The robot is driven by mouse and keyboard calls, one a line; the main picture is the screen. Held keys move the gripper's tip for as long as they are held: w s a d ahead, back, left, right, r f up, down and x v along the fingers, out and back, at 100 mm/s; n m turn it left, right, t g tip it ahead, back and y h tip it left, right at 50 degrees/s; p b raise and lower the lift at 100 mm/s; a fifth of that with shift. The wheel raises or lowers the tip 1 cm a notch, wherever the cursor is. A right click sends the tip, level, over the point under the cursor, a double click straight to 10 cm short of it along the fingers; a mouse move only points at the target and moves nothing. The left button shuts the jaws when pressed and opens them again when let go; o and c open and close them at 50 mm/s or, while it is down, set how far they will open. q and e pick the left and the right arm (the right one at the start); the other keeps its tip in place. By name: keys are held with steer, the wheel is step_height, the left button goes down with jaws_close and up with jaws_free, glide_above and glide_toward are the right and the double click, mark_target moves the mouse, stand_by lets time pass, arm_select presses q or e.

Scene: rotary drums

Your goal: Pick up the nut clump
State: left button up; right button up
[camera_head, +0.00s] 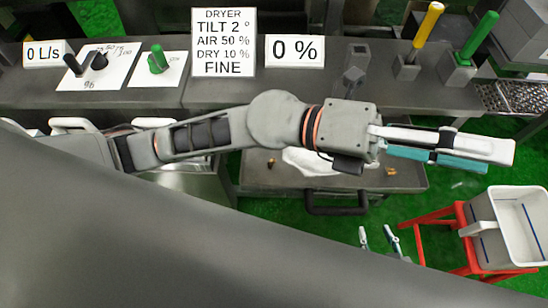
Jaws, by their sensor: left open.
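Two small brown lumps lie on the grey tray (408,183) below the bench: one left lump (270,162) and one right lump (391,171). Either may be the nut clump; they are too small to tell. A white patch or object (303,161) between them is partly hidden by my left arm. My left gripper (503,152) reaches across to the right, above and beyond the tray's right end. It is open, with nothing visible held. My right gripper (375,229) shows only its fingertips at the bottom, below the tray, apart and empty.
A white bin (521,221) stands on a red stool (415,220) at the right. The bench (300,95) carries black and green levers, a yellow lever (428,25) and signs. A dark handle (335,209) juts from the tray's front. Green floor lies around.

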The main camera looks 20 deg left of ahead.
arm_select(q)
steer(key=s+f+m+g+y, duration=0.3)
steer(key=f+y, duration=0.1)
steer(key=f, duration=0.2)
steer(key=m+t+y, duration=0.1)
steer(key=t+y, duration=0.5)
steer(key=y, duration=1.1)
glide_above(273, 162)
steer(key=d, duration=0.1)
step_height(273, 162, down, 23)
steer(key=shift+s+d+f, duration=0.1)
steer(key=shift+a+f, duration=0.2)
steer(key=shift+f, duration=0.4)
steer(key=shift+a+f, duration=0.15)
steer(key=shift+f, duration=0.4)
steer(key=shift+a+f, duration=0.15)
steer(key=shift+f, duration=1.25)
steer(key=shift+a+f, duration=0.15)
steer(key=shift+f, duration=1.2)
steer(key=c, duration=0.9)
